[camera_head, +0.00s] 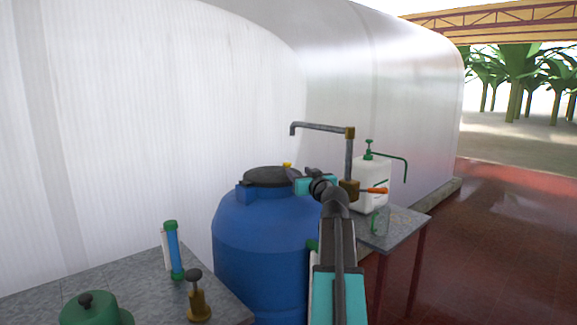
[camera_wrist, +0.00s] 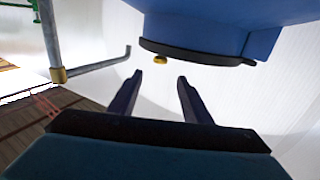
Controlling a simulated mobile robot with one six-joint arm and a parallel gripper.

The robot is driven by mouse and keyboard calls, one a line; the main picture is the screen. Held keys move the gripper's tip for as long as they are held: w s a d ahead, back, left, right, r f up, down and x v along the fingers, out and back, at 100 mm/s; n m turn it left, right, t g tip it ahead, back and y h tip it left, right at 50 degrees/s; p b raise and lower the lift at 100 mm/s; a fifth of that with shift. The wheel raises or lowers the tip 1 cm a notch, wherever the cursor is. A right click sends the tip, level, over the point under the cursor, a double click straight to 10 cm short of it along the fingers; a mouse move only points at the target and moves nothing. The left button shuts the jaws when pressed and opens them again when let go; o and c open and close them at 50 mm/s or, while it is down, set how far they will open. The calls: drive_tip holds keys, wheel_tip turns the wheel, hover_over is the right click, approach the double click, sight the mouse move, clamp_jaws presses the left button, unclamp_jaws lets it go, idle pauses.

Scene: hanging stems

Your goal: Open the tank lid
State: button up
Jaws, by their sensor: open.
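The blue tank (camera_head: 262,235) stands between two tables. Its black round lid (camera_head: 270,177) lies shut and flat on the raised neck. In the wrist view, which looks upside down, the lid (camera_wrist: 195,52) and yellow tab (camera_wrist: 160,59) show beyond the fingers. My gripper (camera_wrist: 159,82) is open and empty, with the tab in line with the gap between its fingers and apart from them. In the head view my wrist is beside the lid's right edge; the fingertips are hard to make out there.
A grey pipe with brass fittings (camera_head: 348,155) rises right of my wrist. A white jerrycan with a green pump (camera_head: 370,182) stands on the right table. The left table (camera_head: 130,280) holds a green-and-blue cylinder, a brass valve and a green dome. A white tunnel wall stands behind.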

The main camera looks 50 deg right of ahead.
sight(288, 164)
drive_tip(key=shift+p+x, duration=1)
drive_tip(key=shift+x, duration=4.7)
clamp_jaws()
drive_tip(key=shift+f, duration=0.15)
